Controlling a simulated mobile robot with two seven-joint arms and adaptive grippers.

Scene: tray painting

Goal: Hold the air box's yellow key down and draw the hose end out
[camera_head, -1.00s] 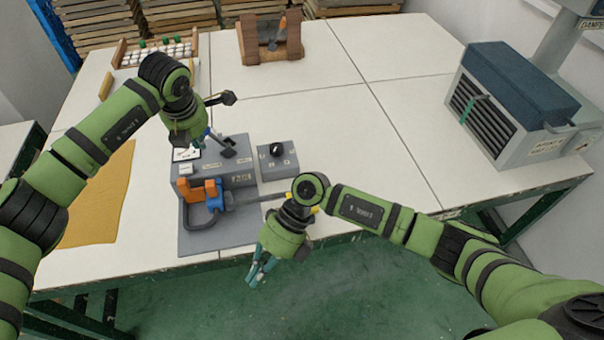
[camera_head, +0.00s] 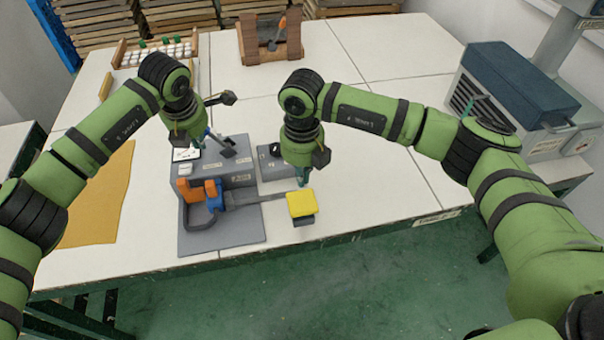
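The grey air box (camera_head: 238,172) stands near the table's front edge on a grey base plate (camera_head: 222,236). Its yellow key (camera_head: 300,204) is a flat pad at the right end of a dark bar, by the front edge. A blue hose end (camera_head: 214,197) sits against the orange part (camera_head: 188,190) at the box's front left; how deep it sits is hidden. My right gripper (camera_head: 303,182) points down just above the yellow key; contact is unclear. My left gripper (camera_head: 212,133) is over the back of the box, away from the hose end. Neither gripper's finger gap shows clearly.
A small grey knob box (camera_head: 267,165) stands right of the air box, partly behind my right gripper. A yellow cloth (camera_head: 105,200) lies at left. A wooden rack (camera_head: 270,45) stands at the back, a grey machine (camera_head: 505,95) at right. The table's middle is clear.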

